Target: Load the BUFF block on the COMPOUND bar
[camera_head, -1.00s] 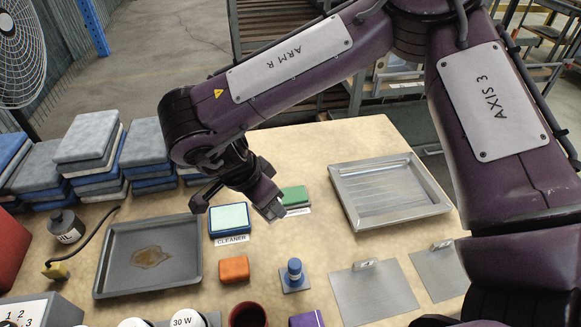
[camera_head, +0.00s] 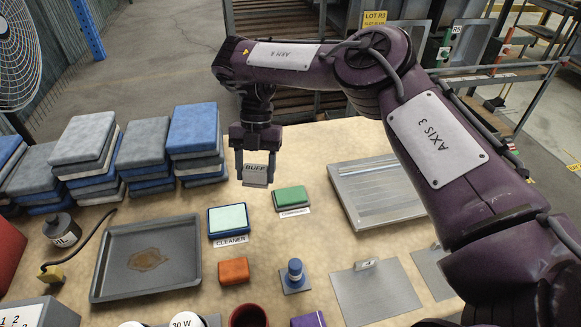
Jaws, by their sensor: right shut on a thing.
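My right gripper (camera_head: 256,168) points down, shut on the grey BUFF block (camera_head: 255,175), whose label faces the camera. It holds the block in the air above the back of the bench. The green COMPOUND bar (camera_head: 292,197) lies on the bench to the right of the block and lower in the picture, with its label card in front. The block and the bar are apart. My left gripper is not in view.
A pale green CLEANER pad (camera_head: 228,219) lies left of the bar. A stained grey tray (camera_head: 107,277) is at left, a silver tray (camera_head: 345,190) at right. An orange block (camera_head: 234,270) and a blue-topped item (camera_head: 295,270) lie in front. Folded cloth stacks (camera_head: 140,143) stand behind.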

